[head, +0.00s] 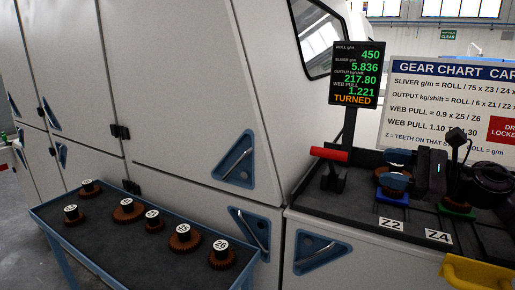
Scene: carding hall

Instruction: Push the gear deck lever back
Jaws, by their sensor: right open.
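The gear deck lever (330,154) has a red grip on a black mount at the left end of the dark gear deck (345,208). Its red grip lies roughly crosswise, tilted slightly down to the right. My right gripper (394,169) is over the deck, to the right of the lever and apart from it. Its two blue fingers are spread and point left, with nothing seen between them. The fingers and dark gripper body partly hide the gear seats behind labels Z2 (391,224) and Z4 (438,236). My left gripper is not in view.
A display (357,72) reading TURNED stands on a post behind the lever. A gear chart board (450,95) stands behind the deck. A blue-edged cart (100,235) with several numbered brown gears stands at lower left. A yellow part (478,272) juts out at the deck's front right.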

